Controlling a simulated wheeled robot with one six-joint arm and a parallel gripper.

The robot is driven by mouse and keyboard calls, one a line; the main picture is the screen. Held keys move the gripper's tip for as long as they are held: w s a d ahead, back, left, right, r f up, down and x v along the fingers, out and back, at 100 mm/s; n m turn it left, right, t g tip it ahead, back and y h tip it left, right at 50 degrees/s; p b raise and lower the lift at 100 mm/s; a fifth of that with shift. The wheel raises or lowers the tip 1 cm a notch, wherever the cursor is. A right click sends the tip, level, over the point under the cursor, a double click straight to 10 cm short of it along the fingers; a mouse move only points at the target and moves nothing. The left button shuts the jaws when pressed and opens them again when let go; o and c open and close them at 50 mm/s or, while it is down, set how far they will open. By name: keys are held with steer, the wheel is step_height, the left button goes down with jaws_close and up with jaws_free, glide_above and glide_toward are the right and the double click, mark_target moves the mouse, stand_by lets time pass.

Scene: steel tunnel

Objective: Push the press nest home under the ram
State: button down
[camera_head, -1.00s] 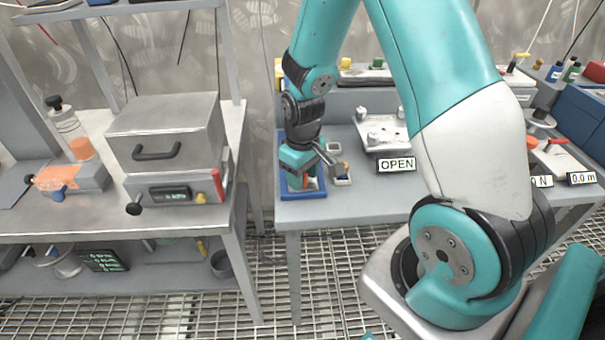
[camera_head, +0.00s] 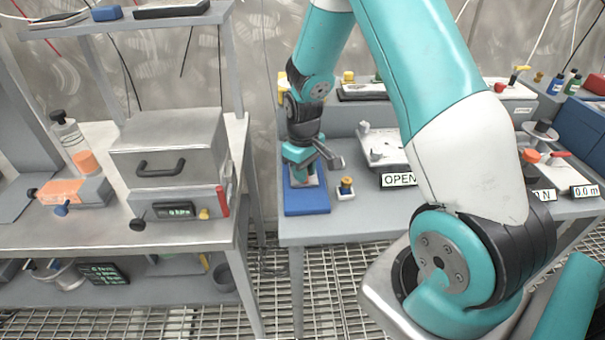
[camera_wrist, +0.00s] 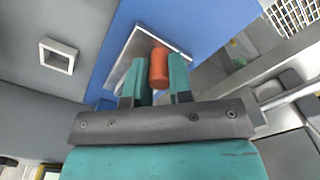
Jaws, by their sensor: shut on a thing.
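My gripper (camera_head: 303,178) is low over a blue base (camera_head: 307,205) at the near left corner of the middle bench. In the wrist view its fingers (camera_wrist: 160,82) are shut on an upright orange cylinder (camera_wrist: 159,66), which looks like a handle. The cylinder stands at the edge of a pale metal plate (camera_wrist: 138,48), which I take for the press nest, lying on the blue base (camera_wrist: 190,22). My arm covers the space above and behind the plate in the head view, so the ram and the remaining gap cannot be made out.
A white square socket (camera_wrist: 58,55) shows in the wrist view. A pale fixture with an OPEN sign (camera_head: 398,180) is further right. The left bench (camera_head: 100,220) stands across a narrow gap.

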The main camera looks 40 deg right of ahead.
steer(key=c, duration=1)
jaws_free()
steer(key=shift+r, duration=0.1)
step_height(320, 180, up, 17)
steer(key=shift+r, duration=0.15)
